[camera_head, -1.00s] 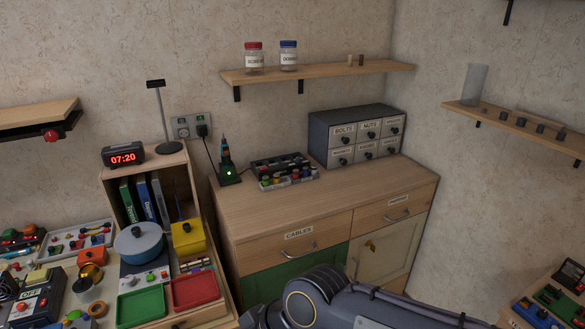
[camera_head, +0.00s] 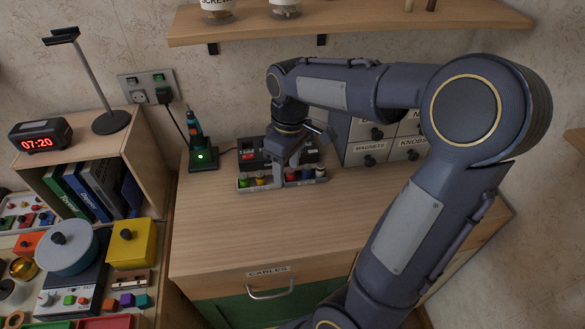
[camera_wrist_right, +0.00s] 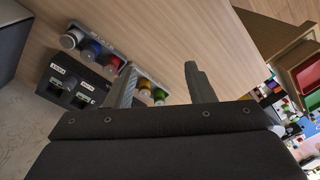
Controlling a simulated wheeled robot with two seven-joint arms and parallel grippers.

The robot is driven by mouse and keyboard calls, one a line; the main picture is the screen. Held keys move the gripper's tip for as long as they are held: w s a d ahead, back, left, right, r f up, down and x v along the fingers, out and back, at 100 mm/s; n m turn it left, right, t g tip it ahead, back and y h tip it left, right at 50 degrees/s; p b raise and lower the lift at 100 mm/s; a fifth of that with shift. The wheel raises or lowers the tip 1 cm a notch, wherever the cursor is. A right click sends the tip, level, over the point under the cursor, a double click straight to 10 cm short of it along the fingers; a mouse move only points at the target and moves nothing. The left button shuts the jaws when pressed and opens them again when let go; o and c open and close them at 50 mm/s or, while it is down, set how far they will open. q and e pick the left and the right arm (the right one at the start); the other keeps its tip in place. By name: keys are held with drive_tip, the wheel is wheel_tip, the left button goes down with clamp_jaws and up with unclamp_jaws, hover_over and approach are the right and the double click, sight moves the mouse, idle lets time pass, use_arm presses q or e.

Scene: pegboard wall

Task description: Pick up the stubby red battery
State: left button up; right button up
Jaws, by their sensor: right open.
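The red battery (camera_wrist_right: 113,64) stands in a row in the front of a grey battery tray (camera_wrist_right: 140,73) in the wrist view. In the head view it is small and partly hidden beside my gripper (camera_head: 291,177). My right gripper (camera_head: 280,167) is over the tray, pointing down. In the wrist view my right gripper (camera_wrist_right: 160,85) has its fingers apart, with nothing held between them. One finger is beside the red battery, between it and the yellow and green ones. A blue battery (camera_wrist_right: 92,48) and a silver one (camera_wrist_right: 70,40) are on the red battery's other side. My left gripper is not in view.
A drawer cabinet (camera_head: 368,146) stands right of the tray, a green-lit charger (camera_head: 202,155) left of it. A shelf (camera_head: 350,27) hangs above. The wooden counter (camera_head: 235,220) in front of the tray is clear.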

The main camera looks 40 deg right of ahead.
sight(291, 169)
drive_tip(key=w+d+f+n+g+h+p, duration=0.1)
drive_tip(key=w+d+f+n+g+h, duration=0.3)
drive_tip(key=w, duration=0.5)
drive_tip(key=x, duration=0.3)
drive_tip(key=w+p+x, duration=0.1)
drive_tip(key=x, duration=0.4)
drive_tip(key=shift+d+f+p, duration=0.35)
drive_tip(key=shift+f+p, duration=0.05)
drive_tip(key=shift+f, duration=0.1)
drive_tip(key=shift+t, duration=0.3)
clamp_jaws()
drive_tip(key=shift+r, duration=0.1)
